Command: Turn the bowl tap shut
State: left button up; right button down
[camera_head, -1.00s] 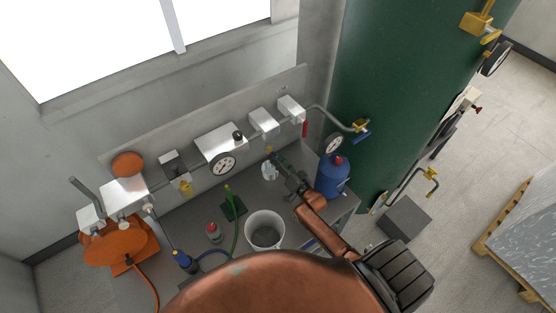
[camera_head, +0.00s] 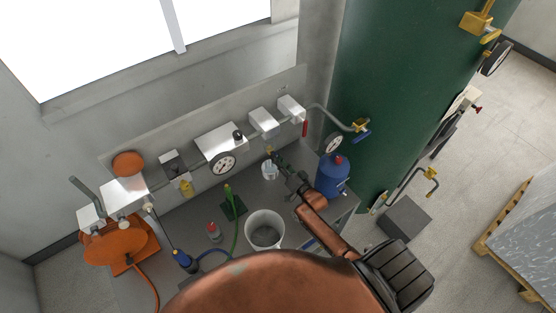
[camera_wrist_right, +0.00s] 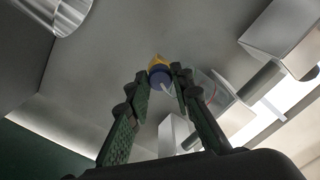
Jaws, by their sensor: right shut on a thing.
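The bowl tap (camera_wrist_right: 159,62) shows in the wrist view as a small brass-yellow body with a blue handle (camera_wrist_right: 160,77). In the head view its yellow part (camera_head: 268,151) sits below the pipe, above a small clear bowl (camera_head: 268,171). My right gripper (camera_wrist_right: 163,86) has its two green fingers on either side of the blue handle and is shut on it. In the head view my right gripper (camera_head: 276,160) reaches to the tap from the lower right and hides the handle. My left gripper is not in view.
A blue bottle (camera_head: 331,178) with a red cap stands close to the right of my right arm. A white bucket (camera_head: 265,230), a green-hosed stand (camera_head: 235,208) and a red-capped bottle (camera_head: 214,232) stand on the grey bench.

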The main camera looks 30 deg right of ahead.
jog(key=shift+n, duration=2.5)
jog(key=c, duration=1.7)
grip_release()
jog(key=s, duration=0.8)
jog(key=s+d, duration=0.1)
jog(key=s, duration=0.3)
